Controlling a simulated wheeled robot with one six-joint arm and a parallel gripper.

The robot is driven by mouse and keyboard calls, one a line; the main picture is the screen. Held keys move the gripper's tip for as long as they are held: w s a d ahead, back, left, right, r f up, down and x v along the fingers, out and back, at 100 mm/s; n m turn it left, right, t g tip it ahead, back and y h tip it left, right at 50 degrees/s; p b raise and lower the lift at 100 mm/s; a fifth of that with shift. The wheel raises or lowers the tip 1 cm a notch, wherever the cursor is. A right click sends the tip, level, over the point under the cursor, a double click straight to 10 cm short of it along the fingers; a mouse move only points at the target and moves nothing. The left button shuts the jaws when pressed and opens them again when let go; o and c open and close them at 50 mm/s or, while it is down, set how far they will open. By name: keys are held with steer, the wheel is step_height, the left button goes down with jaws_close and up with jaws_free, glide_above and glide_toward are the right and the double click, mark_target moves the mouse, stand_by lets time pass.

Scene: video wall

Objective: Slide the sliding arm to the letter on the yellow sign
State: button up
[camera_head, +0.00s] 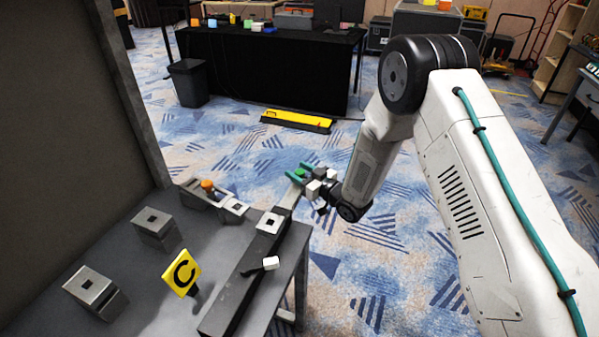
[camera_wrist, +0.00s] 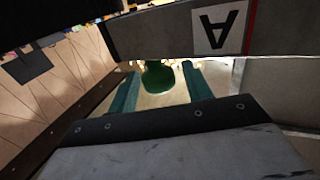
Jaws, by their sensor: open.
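The yellow sign (camera_head: 181,273) stands on the grey table at the lower left in the head view and shows a black letter C. My gripper (camera_head: 299,173) is open beyond the table's far right corner. Its two teal fingers stand on either side of a green knob, which also shows in the wrist view (camera_wrist: 159,76); I cannot tell whether they touch it. The wrist view shows a white letter A plate (camera_wrist: 213,30) on a grey bar.
The grey table (camera_head: 130,310) also holds metal blocks (camera_head: 156,229), an orange knob (camera_head: 207,184) and a small white-tipped lever (camera_head: 270,263). A dark panel (camera_head: 60,120) rises at the left.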

jaws_close()
steer(key=w+d, duration=0.2)
steer(key=w, duration=0.3)
steer(key=shift+w, duration=0.35)
jaws_free()
steer(key=shift+s+d, duration=0.1)
